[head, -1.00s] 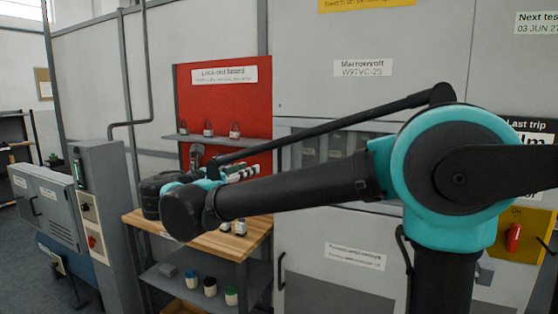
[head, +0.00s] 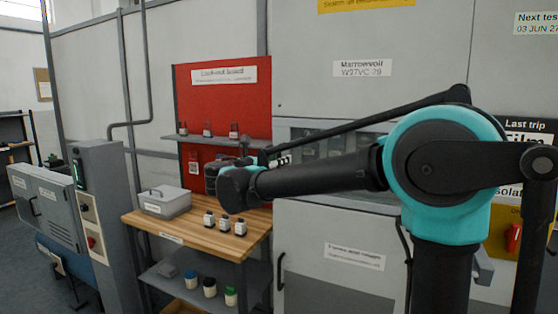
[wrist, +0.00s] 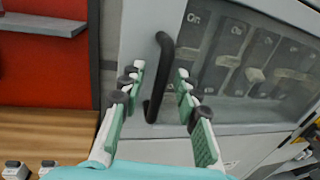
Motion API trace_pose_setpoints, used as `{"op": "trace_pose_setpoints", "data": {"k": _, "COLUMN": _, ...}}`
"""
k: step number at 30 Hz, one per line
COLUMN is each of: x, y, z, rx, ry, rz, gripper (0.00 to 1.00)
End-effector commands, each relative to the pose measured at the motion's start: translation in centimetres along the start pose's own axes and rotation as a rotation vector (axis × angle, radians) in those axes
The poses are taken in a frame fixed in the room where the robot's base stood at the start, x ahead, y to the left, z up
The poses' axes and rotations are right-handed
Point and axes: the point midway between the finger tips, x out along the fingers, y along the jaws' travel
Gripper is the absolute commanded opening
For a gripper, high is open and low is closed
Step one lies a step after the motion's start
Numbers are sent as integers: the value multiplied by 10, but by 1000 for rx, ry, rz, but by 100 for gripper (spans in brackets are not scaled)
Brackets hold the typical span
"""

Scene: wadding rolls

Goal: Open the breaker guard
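The breaker guard (wrist: 225,112) is a clear panel in a grey frame, with several dark breakers labelled "On" behind it. It looks shut. Its black bar handle (wrist: 155,100) stands upright near the left edge. My gripper (wrist: 160,70) is open, with one green-padded finger on each side of the handle in the wrist view. Gaps show between the handle and both fingers; I cannot tell how far beyond the fingertips it lies. In the head view the guard (head: 302,140) is partly hidden by my arm, and the gripper shows small at its left edge.
A red lock-out board (head: 222,100) with padlocks on a shelf stands left of the cabinet. Below it, a wooden bench (head: 195,228) holds a grey box (head: 165,205) and several small padlocks (head: 225,223). A yellow panel with a red switch (head: 513,237) is at right.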

Motion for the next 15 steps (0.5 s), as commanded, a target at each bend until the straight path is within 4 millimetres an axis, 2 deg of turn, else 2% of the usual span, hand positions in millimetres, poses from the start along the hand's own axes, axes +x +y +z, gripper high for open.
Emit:
{"op": "trace_pose_setpoints", "data": {"k": 8, "x": 2, "y": 0, "z": 0, "rx": 0, "ry": 0, "rz": 0, "gripper": 32}}
{"op": "trace_pose_setpoints", "data": {"k": 15, "x": 2, "y": 0, "z": 0, "rx": 0, "ry": 0, "rz": 0, "gripper": 5}}
